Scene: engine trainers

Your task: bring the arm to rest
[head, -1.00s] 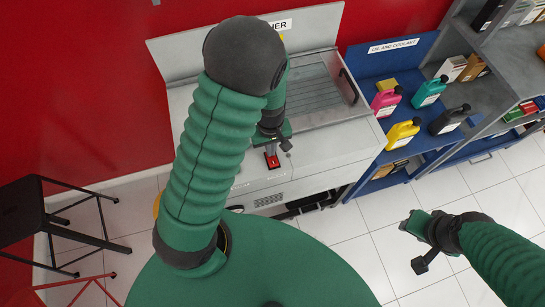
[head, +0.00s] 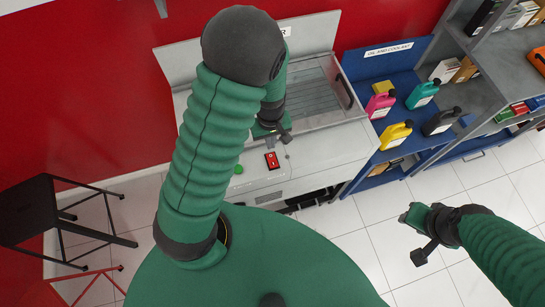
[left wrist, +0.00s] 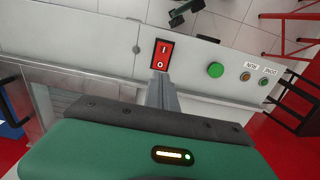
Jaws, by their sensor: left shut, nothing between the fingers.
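My left arm rises in front of the grey washer cabinet (head: 320,150) in the head view. Its left gripper (head: 266,130) hangs over the front of the cabinet top, partly hidden by the arm. In the left wrist view the gripper's fingers (left wrist: 160,82) are shut and empty, just short of a red rocker switch (left wrist: 162,54) in the picture. The red switch (head: 272,160) also shows in the head view, clear of the gripper. My right gripper (head: 427,222) is over the floor at the right; its jaws are too unclear to read.
A green button (left wrist: 215,69) sits beside the switch. A blue shelf (head: 395,75) with several coloured jugs stands right of the washer. A black stool (head: 35,210) is at the left. White floor (head: 375,240) is open in front.

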